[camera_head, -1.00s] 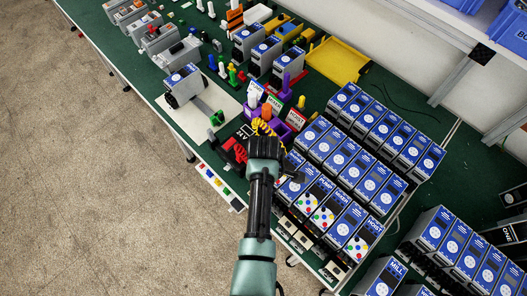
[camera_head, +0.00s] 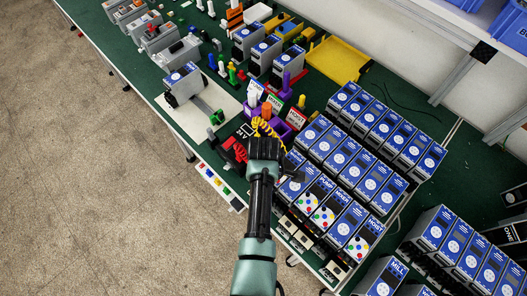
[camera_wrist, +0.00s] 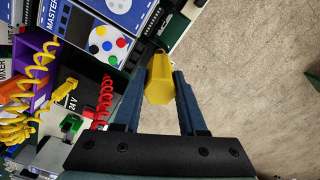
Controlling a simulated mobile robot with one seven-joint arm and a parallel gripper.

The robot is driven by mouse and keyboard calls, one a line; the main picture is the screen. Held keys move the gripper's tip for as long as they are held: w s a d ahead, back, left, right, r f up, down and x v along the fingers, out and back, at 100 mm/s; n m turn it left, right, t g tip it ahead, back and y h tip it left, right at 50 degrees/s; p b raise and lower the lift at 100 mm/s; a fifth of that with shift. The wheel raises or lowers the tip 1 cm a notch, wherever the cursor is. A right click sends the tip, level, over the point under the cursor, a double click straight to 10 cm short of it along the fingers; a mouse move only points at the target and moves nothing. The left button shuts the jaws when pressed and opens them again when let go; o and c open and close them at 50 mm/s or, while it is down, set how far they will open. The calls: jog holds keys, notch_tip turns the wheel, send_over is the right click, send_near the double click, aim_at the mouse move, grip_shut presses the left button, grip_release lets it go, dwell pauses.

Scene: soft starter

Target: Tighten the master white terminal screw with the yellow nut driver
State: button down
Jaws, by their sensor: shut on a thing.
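The yellow nut driver (camera_wrist: 158,85) is between the two blue fingers of my gripper (camera_wrist: 156,92) in the wrist view; my gripper is shut on it. The unit labelled MASTER (camera_wrist: 84,28) is at the upper left of that view, with coloured buttons on a white disc. The driver's far end is close to this unit's near edge; I cannot tell whether they touch. I cannot make out the white terminal screw. In the head view my gripper (camera_head: 265,143) is over the bench's near edge, left of the blue-faced units, and hides the driver.
Rows of blue-faced units (camera_head: 356,172) crowd the right. A purple holder (camera_wrist: 43,62), a yellow coiled cord (camera_wrist: 18,105) and a red coiled cord (camera_wrist: 104,98) lie left of my fingers. A yellow tray (camera_head: 338,60) is farther back. Open floor (camera_wrist: 255,85) is right of my fingers.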

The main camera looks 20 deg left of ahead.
jog(key=n, duration=0.2)
jog(key=shift+r+n, duration=0.1)
jog(key=shift+n, duration=0.9)
jog(key=n, duration=0.3)
jog(key=shift+n, duration=1)
jog(key=n, duration=0.5)
jog(key=shift+r, duration=0.1)
